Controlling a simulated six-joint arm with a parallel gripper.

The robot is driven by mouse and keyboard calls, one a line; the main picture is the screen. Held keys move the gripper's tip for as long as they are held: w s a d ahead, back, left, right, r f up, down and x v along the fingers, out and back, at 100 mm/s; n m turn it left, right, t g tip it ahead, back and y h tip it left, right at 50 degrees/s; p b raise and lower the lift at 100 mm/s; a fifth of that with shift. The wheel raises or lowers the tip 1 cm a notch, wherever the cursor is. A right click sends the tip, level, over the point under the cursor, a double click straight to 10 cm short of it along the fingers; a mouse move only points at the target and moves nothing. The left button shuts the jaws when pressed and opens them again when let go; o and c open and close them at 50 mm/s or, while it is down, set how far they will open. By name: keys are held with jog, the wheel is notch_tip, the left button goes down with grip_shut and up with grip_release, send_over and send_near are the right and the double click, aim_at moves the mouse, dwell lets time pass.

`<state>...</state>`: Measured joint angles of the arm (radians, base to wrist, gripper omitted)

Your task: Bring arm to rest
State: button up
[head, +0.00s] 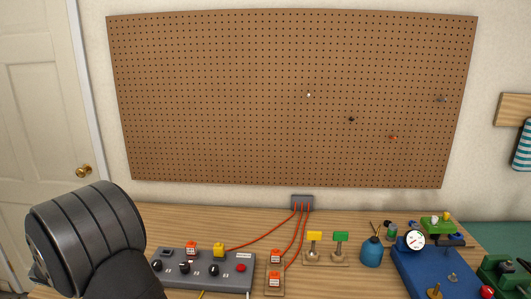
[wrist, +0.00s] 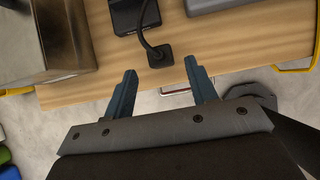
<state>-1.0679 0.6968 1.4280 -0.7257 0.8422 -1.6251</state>
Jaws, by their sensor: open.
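My gripper (wrist: 160,68) shows in the wrist view, with its two blue-grey fingers spread wide apart and nothing between them. The fingers point toward the edge of a wooden table (wrist: 230,55), and part of the grey floor shows below that edge. A small black block with a cable (wrist: 158,54) lies on the table just beyond the fingertips, and I cannot tell how far below them it is. In the head view a thick dark grey link of my arm fills the lower left, and my gripper is out of that frame.
In the wrist view a metallic box (wrist: 66,45) stands at left and a black device (wrist: 135,14) at top. In the head view, the workbench (head: 175,217) carries a grey switch panel (head: 229,267), a blue container (head: 372,252) and a blue gauge unit (head: 430,270). A pegboard (head: 250,120) hangs behind.

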jog(key=v, duration=0.7)
jog(key=x, duration=1.1)
jog(key=shift+w+d+f, duration=0.1)
jog(key=shift+f, duration=0.15)
jog(key=shift+w+r, duration=0.2)
jog(key=shift+r, duration=0.05)
notch_tip(320, 180, up, 4)
jog(key=shift+f, duration=0.25)
jog(key=w+d+r, duration=0.3)
jog(key=d+r, duration=0.4)
jog(key=d, duration=0.4)
jog(key=w+f, duration=0.1)
jog(key=w, duration=0.3)
jog(key=w+f, duration=0.2)
jog(key=w, duration=0.3)
jog(key=w+a+f, duration=0.1)
jog(key=w, duration=0.4)
jog(key=shift+f, duration=0.35)
jog(key=shift+s+f, duration=0.1)
jog(key=shift+f, duration=0.4)
